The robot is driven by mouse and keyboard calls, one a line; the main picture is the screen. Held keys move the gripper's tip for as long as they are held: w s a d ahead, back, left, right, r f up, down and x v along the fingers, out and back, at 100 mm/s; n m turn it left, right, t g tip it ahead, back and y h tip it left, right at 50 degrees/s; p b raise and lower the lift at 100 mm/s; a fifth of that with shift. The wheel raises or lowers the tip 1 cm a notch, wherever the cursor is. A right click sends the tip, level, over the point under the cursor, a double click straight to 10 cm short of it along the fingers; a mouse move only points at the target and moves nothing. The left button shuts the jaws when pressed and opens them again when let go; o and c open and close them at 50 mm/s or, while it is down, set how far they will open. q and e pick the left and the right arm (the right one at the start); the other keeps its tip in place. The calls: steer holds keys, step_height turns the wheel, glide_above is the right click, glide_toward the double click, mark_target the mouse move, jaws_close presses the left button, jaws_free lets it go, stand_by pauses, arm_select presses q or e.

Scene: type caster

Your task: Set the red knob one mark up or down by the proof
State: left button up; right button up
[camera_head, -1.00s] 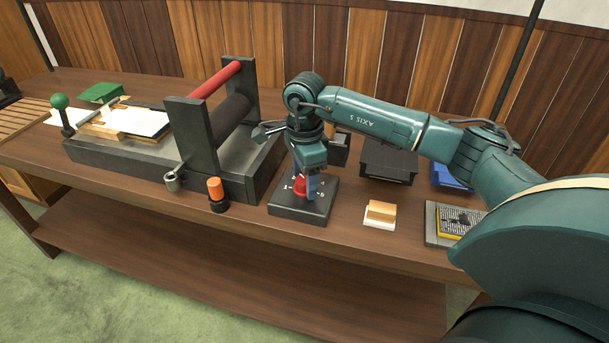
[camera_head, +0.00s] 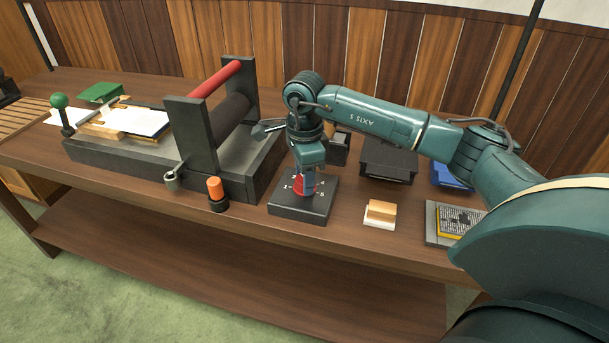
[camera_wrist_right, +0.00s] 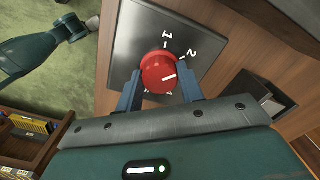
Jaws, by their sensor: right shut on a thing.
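The red knob (camera_head: 298,187) stands on a dark square dial plate (camera_head: 300,208) near the table's front edge. My right gripper (camera_head: 306,184) points down at it, shut on its sides. In the right wrist view the knob (camera_wrist_right: 158,70) sits between the two fingers of the gripper (camera_wrist_right: 160,86). Its white pointer line faces right, below the mark 2; mark 1 is at the top. The lower marks are partly hidden. A white sheet (camera_head: 140,122), perhaps the proof, lies on the press bed. Part of my left arm with its gripper (camera_wrist_right: 82,24) shows in the wrist view, jaws unclear.
The press (camera_head: 196,135) with red bar and dark roller stands left of the dial. An orange-topped cylinder (camera_head: 216,193) is close to the dial's left. Right are an orange-brown block (camera_head: 380,211), a black box (camera_head: 388,160) and a type tray (camera_head: 456,222).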

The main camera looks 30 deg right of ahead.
steer(key=m, duration=0.4)
steer(key=shift+m, duration=2.5)
steer(key=o, duration=1)
step_height(320, 180, up, 13)
steer(key=shift+r+b, duration=0.1)
steer(key=shift+b, duration=0.2)
